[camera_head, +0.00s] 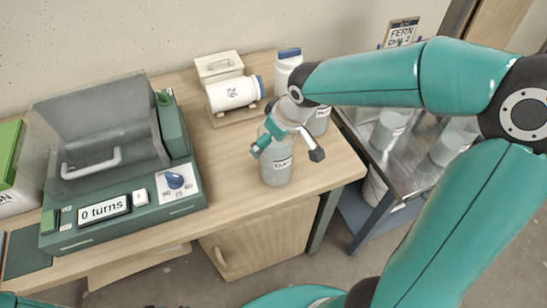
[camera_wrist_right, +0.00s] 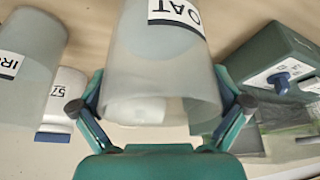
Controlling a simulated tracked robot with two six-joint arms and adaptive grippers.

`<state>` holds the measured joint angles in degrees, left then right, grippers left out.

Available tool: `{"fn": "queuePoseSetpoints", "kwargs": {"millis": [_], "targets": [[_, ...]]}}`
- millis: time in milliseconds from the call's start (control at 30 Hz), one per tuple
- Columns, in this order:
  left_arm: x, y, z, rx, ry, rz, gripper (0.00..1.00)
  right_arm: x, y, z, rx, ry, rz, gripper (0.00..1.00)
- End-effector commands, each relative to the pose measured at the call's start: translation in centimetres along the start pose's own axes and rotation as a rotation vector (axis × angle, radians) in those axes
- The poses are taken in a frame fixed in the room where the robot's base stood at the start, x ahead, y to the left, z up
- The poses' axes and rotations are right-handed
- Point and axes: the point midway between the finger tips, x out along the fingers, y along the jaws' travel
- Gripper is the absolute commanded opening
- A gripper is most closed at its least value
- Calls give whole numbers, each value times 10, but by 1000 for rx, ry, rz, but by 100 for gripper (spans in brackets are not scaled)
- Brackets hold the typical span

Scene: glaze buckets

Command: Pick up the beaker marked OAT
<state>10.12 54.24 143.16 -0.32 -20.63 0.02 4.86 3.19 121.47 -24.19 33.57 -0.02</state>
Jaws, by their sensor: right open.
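The beaker marked OAT (camera_head: 278,172) is a grey translucent cup standing upright near the front right of the wooden bench. My right gripper (camera_head: 287,152) is open, its fingers on either side of the beaker, in front of part of it. In the right wrist view, the OAT beaker (camera_wrist_right: 160,60) fills the middle, label at the top, between the spread fingertips of the right gripper (camera_wrist_right: 160,106). Its wall is close to both fingertips, and I cannot tell whether they touch. My left gripper is not in view.
Another beaker (camera_head: 319,122) stands just behind, partly hidden; its label starts "IR" in the wrist view (camera_wrist_right: 30,50). A white bottle marked 29 (camera_head: 233,93) lies behind. A green machine reading "0 turns" (camera_head: 60,230) stands left. A metal cart (camera_head: 400,160) with beakers is right.

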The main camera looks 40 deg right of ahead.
Motion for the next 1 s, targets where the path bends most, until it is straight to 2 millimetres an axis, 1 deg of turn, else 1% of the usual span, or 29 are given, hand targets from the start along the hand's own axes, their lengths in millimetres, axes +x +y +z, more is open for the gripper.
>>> {"fn": "queuePoseSetpoints", "kwargs": {"millis": [100, 133, 367, 400, 467, 500, 567, 600, 633, 1000], "targets": [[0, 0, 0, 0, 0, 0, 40, 0, 0, 0, 0, 0, 0, 100], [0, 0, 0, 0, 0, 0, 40, 0, 0, 0, 0, 0, 0, 98], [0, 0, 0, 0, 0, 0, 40, 0, 0, 0, 0, 0, 0, 60], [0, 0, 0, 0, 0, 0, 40, 0, 0, 0, 0, 0, 0, 53], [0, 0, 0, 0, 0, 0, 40, 0, 0, 0, 0, -1, 0, 43], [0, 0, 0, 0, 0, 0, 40, 0, 0, 0, 0, -1, 0, 37], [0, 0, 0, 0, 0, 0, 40, 0, 0, 0, 0, -2, 0, 27], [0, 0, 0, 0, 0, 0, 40, 0, 0, 1, 0, -2, 0, 20], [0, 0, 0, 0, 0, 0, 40, 0, 0, 1, 0, -2, 0, 17], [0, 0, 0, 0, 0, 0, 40, 0, 0, 0, -1, -2, -1, 16]]}}
